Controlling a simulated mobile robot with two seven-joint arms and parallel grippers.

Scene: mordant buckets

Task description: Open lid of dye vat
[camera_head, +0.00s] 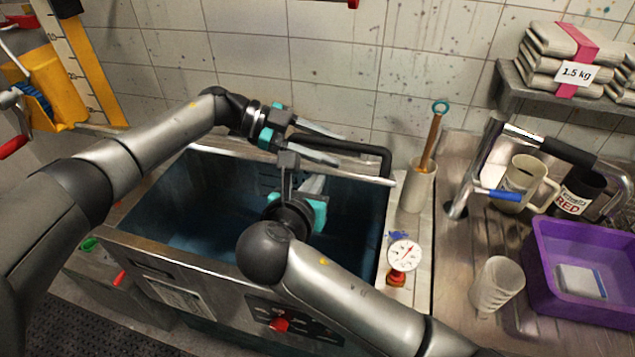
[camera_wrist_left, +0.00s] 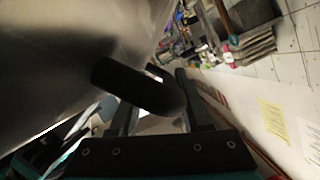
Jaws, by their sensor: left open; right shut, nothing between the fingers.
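The dye vat (camera_head: 145,246) is a steel tub with a dark blue inside, open toward me. Its lid (camera_head: 225,153) appears raised at the back, seen almost edge-on as a thin strip. The lid's black bar handle (camera_head: 388,158) is behind that strip. My left gripper (camera_head: 338,150) is open at the handle; in the left wrist view the black handle (camera_wrist_left: 135,88) crosses in front of or between the fingers, and contact cannot be told. My right gripper (camera_head: 314,184) is shut and empty over the vat opening, below the left one.
Right of the vat are a holder with a wooden-handled tool (camera_head: 432,140), a dial gauge (camera_head: 404,256), a pale beaker (camera_head: 496,285), mugs (camera_head: 524,180), a tap (camera_head: 490,160) and a purple tub (camera_head: 565,250). A tiled wall (camera_head: 335,70) stands close behind.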

